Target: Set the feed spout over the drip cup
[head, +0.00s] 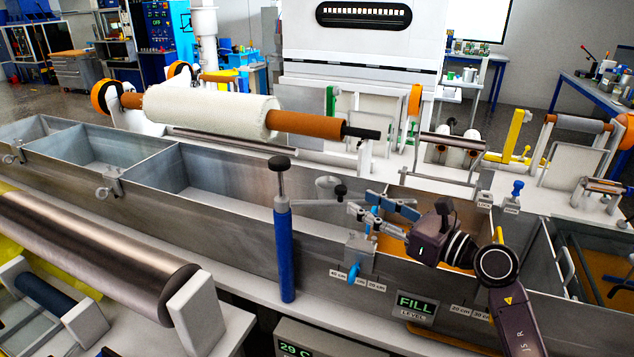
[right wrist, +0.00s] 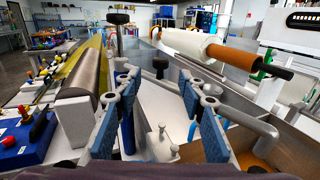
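A blue post (head: 284,250) with a black top knob stands at the front wall of the bath. A grey arm (head: 312,203), apparently the feed spout, runs right from it, with a black knob (head: 341,190) near its visible end. A small grey funnel-shaped piece (head: 328,184), possibly the drip cup, shows just behind the arm; I cannot tell whether they touch. My right gripper (head: 361,203) is open just right of the knob. In the right wrist view the black knob (right wrist: 160,65) appears between the parted blue-padded fingers, not gripped. My left gripper is not in view.
The long metal trough (head: 235,190) has several compartments; orange resin (head: 392,245) lies below my right gripper. A white roll (head: 210,112) lies behind it. A steel roller (head: 95,250) is at front left. A grey bent pipe (right wrist: 255,128) shows beside the right finger.

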